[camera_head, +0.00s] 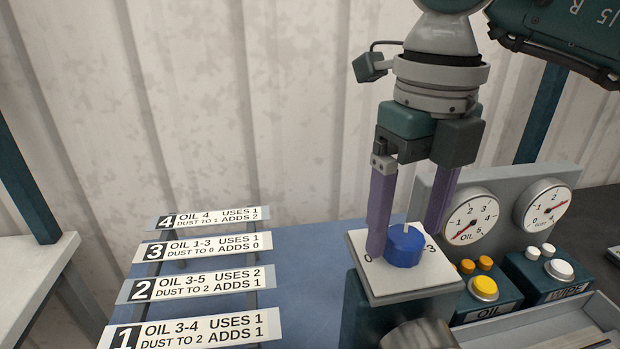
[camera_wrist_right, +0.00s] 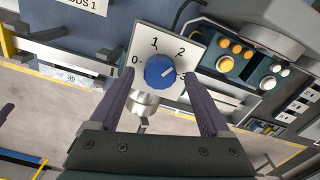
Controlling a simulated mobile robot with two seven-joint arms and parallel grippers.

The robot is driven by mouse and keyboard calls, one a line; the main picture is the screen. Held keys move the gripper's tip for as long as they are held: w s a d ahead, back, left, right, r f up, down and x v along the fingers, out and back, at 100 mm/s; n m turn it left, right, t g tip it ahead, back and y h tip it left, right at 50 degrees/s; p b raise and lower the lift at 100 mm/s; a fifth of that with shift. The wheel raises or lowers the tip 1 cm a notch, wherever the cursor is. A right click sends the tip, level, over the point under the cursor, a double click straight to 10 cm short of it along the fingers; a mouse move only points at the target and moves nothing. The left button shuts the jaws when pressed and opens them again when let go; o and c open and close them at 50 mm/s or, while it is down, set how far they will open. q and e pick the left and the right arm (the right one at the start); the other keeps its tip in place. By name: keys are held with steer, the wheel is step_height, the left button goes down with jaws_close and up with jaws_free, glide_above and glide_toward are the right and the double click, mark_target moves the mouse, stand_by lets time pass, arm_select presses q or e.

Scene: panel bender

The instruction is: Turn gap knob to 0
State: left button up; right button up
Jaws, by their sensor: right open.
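The gap knob (camera_head: 404,246) is a round blue knob on a white dial plate (camera_head: 385,290). In the right wrist view the knob (camera_wrist_right: 159,72) has numbers around it: 0 at left, 1 above, 2 at upper right. Its white pointer mark points right and slightly up, on the 2-to-3 side; the exact setting is hard to tell. My right gripper (camera_head: 411,228) comes down from above, open, with its purple fingers on either side of the knob. In the wrist view the fingers (camera_wrist_right: 155,98) stand apart from the knob.
Right of the dial are an OIL box (camera_head: 486,307) with a yellow button, a WIPE box (camera_head: 545,277) with a white button, and two gauges (camera_head: 471,219). A metal cylinder (camera_head: 420,335) stands in front. Numbered label strips (camera_head: 195,328) lie at left.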

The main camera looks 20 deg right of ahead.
steer(key=shift+f, duration=0.55)
steer(key=shift+c, duration=0.3)
steer(key=c, duration=0.3)
jaws_close()
